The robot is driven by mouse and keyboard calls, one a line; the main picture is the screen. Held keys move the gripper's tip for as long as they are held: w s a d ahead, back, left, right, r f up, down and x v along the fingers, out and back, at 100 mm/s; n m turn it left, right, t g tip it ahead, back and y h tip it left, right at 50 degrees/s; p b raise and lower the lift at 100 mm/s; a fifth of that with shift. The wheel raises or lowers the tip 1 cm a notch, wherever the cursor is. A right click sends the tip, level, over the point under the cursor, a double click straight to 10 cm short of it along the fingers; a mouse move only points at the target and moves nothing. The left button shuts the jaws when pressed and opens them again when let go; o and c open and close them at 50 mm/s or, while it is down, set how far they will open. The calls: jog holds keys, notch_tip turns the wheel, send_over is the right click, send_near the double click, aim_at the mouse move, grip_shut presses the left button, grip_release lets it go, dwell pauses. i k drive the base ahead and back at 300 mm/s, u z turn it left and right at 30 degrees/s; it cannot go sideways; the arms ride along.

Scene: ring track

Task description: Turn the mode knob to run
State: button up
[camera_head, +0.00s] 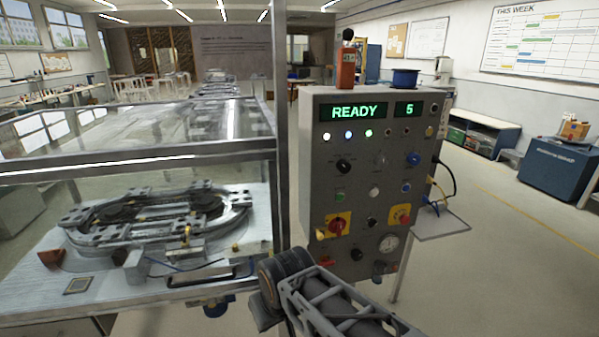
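The grey control panel (320,260) stands right of centre. Its green display (354,112) reads READY, and a smaller display (410,110) reads 5. A black knob (344,166) sits at the upper left of the panel face and a blue knob (413,159) at the upper right. A red rotary switch on a yellow plate (337,226) is lower left, and another on yellow (400,215) is lower right. The labels are too small to read, so I cannot tell which is the mode knob. My arm shows at the bottom centre, below the panel; my gripper is not visible.
A glass-walled enclosure (140,162) with a ring track (160,215) fills the left side. A post (281,120) stands between it and the panel. A gauge (388,243) is low on the panel. A small shelf (442,226) and cables are at its right. Floor is clear further right.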

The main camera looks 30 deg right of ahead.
aim_at(343, 166)
jog(key=u, duration=1)
jog(key=k, duration=0.9)
jog(key=z, duration=1.2)
jog(key=i, duration=0.5)
